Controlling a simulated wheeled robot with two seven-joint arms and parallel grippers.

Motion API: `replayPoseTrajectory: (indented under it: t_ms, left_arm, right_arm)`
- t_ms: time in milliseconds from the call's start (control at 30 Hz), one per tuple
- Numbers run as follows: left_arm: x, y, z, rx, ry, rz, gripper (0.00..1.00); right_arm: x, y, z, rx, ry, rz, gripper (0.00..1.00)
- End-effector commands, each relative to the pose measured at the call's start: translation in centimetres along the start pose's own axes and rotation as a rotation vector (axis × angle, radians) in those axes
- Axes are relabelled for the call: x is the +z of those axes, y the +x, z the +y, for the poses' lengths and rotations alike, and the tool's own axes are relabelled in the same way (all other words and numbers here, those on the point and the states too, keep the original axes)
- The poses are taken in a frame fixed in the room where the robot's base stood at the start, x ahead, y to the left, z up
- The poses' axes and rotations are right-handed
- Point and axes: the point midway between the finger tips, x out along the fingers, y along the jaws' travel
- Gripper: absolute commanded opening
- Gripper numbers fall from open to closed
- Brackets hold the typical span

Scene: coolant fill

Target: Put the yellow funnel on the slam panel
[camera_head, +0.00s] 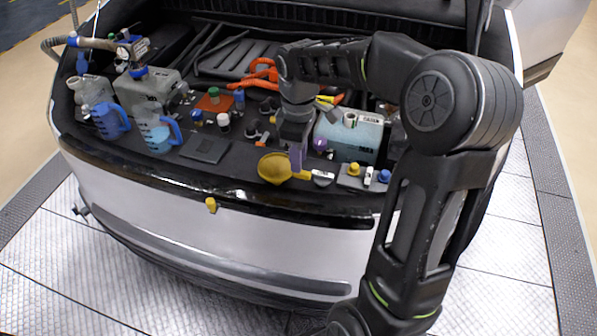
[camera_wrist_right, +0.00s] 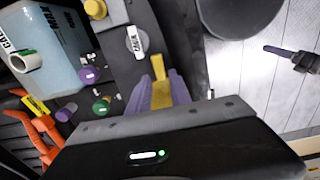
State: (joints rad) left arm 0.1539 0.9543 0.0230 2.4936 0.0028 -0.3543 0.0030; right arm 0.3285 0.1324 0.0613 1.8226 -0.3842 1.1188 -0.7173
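The yellow funnel (camera_head: 272,169) shows its bowl near the front edge of the open bay in the head view, with its handle to the right. My right gripper (camera_head: 298,158) is at this handle. In the right wrist view the purple fingers (camera_wrist_right: 162,92) close on both sides of the yellow handle, with no clear gap. The bowl is hidden there behind the gripper body. I cannot tell whether the funnel rests on the surface or hangs just above it. The black slam panel (camera_head: 150,175) runs along the bay's front edge. My left gripper is not in view.
A light blue container (camera_head: 350,135) stands right of the gripper. Small caps (camera_head: 384,176) and a white-labelled part (camera_head: 322,177) lie close by. Blue-handled jugs (camera_head: 160,138) and a grey canister (camera_head: 145,95) stand left. A flat dark plate (camera_head: 206,149) lies between. Orange tools (camera_head: 262,70) lie behind.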

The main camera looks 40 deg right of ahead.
Motion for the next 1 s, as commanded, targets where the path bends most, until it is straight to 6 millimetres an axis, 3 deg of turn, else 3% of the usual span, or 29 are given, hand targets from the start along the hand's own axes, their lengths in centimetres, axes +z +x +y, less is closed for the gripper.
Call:
replayPoseTrajectory:
  t_ms: [100, 300, 1000]
  left_arm:
    - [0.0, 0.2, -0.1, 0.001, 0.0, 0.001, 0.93]
    - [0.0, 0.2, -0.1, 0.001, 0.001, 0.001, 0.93]
    - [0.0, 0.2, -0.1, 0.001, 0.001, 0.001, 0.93]
  right_arm:
    - [0.0, -2.2, 0.1, 0.003, 0.0, 0.002, 0.25]
    - [0.0, -4.1, 0.0, -0.001, -0.001, 0.0, 0.25]
    - [0.0, -4.2, 0.0, -0.001, 0.0, 0.0, 0.25]
